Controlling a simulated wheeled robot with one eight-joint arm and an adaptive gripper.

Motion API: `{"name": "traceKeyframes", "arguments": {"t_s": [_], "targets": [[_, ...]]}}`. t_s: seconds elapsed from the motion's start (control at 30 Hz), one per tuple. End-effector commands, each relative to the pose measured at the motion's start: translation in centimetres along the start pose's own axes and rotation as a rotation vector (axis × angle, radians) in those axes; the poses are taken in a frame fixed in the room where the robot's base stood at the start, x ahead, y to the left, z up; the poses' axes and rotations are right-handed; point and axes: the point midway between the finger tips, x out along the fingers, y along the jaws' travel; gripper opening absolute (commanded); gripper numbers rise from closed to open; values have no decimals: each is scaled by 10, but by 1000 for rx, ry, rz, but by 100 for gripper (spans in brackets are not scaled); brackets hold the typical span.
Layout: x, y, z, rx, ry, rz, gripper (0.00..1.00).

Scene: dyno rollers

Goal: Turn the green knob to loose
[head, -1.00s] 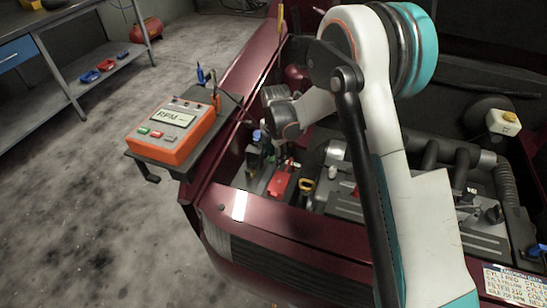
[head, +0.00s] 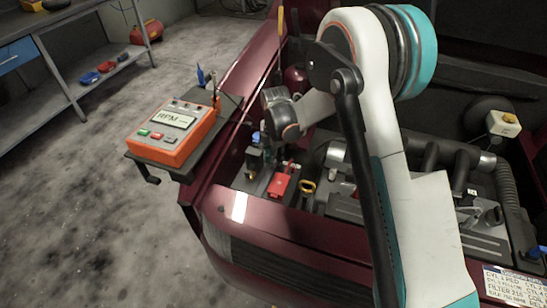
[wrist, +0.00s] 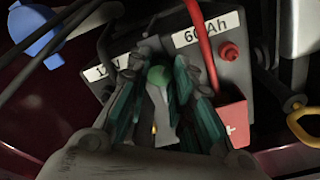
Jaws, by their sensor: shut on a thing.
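The green knob (wrist: 158,75) shows in the wrist view between the tips of my gripper's fingers (wrist: 156,84). The dark green finger pads stand on both sides of it, and my gripper is shut on it. A pale grey piece below the knob lies between the fingers. The knob sits at the dark battery (wrist: 238,65), beside its white labels. In the head view my wrist hangs over the left front of the engine bay; the knob and fingertips cannot be made out clearly there.
A red terminal cover (wrist: 230,118) and red cable are close on the right; the cover also shows in the head view (head: 279,185). A yellow ring handle (wrist: 303,125) and blue cap (wrist: 35,32) are nearby. An orange RPM meter (head: 172,135) stands left of the car.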

Motion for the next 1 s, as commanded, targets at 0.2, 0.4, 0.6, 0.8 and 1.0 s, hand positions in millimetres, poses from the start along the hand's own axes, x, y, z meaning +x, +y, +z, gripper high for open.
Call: {"name": "traceKeyframes", "arguments": {"t_s": [0.2,0.4,0.6,0.8,1.0], "targets": [[0,0,0,181,-8,0,0],[0,0,0,373,-16,0,0],[0,0,0,560,-22,0,0],[0,0,-1,726,-28,0,0],[0,0,-1,850,-34,0,0]]}}
